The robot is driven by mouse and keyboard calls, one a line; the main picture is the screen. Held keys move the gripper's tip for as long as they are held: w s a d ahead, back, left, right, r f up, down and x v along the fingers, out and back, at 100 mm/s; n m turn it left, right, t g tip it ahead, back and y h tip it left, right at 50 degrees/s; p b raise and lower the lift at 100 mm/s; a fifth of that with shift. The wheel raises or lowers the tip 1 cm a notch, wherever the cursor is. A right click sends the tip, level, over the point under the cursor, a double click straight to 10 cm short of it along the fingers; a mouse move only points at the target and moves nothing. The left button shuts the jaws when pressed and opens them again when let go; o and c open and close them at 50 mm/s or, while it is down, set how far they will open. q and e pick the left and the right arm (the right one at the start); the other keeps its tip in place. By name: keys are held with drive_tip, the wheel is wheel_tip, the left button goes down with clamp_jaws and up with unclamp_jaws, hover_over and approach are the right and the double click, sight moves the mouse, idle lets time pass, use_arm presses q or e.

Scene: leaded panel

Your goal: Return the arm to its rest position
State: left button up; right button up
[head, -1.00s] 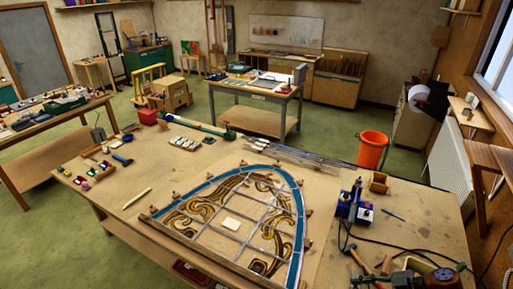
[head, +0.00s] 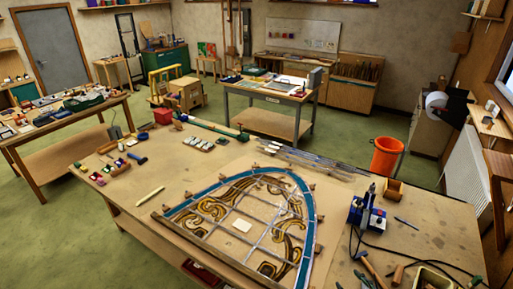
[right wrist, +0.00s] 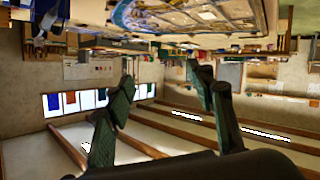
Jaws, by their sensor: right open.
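My right gripper (right wrist: 166,85) shows in the right wrist view, with its two dark green fingers spread wide apart. It is open, with nothing between the fingers. That view is upside down, and the arched leaded panel (right wrist: 185,14) shows at its top edge, well away from the fingers. In the head view the panel (head: 243,226) lies flat on the big wooden worktable (head: 130,204), with a blue-green border and amber scrolls. A pale piece (head: 242,225) lies in its middle. No gripper shows clearly in the head view, and my left gripper is out of sight.
A blue soldering station (head: 367,215) with a dark cable stands right of the panel. A bin (head: 432,279) and wooden-handled tools are at the lower right. An orange bucket (head: 386,157) stands beyond the table. The table's left front is mostly bare.

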drive_tip(key=s+d+f+m+g+h, duration=0.4)
drive_tip(key=s+f+m+h, duration=0.25)
drive_tip(key=s, duration=0.35)
drive_tip(key=s+a+f+g+y, duration=0.1)
drive_tip(key=s+f+g, duration=0.2)
drive_tip(key=s, duration=0.5)
drive_tip(key=s+a+f+g, duration=0.2)
drive_tip(key=s+f, duration=0.2)
drive_tip(key=s, duration=0.3)
wheel_tip(320, 180, down, 42)
drive_tip(key=s+g+b, duration=0.2)
drive_tip(key=b, duration=1.1)
use_arm(q)
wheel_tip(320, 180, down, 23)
drive_tip(key=b, duration=0.9)
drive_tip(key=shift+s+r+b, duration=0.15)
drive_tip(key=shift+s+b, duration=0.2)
use_arm(e)
drive_tip(key=s+f, duration=0.9)
drive_tip(key=f, duration=0.4)
drive_tip(key=s+f+g, duration=0.1)
drive_tip(key=s+f, duration=0.9)
drive_tip(key=f, duration=0.4)
drive_tip(key=shift+s+a+f+n+y, duration=0.15)
drive_tip(key=shift+s+a+n+y, duration=0.15)
drive_tip(key=shift+a+n+y, duration=0.1)
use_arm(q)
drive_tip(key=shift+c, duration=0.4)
use_arm(e)
drive_tip(key=shift+c, duration=0.4)
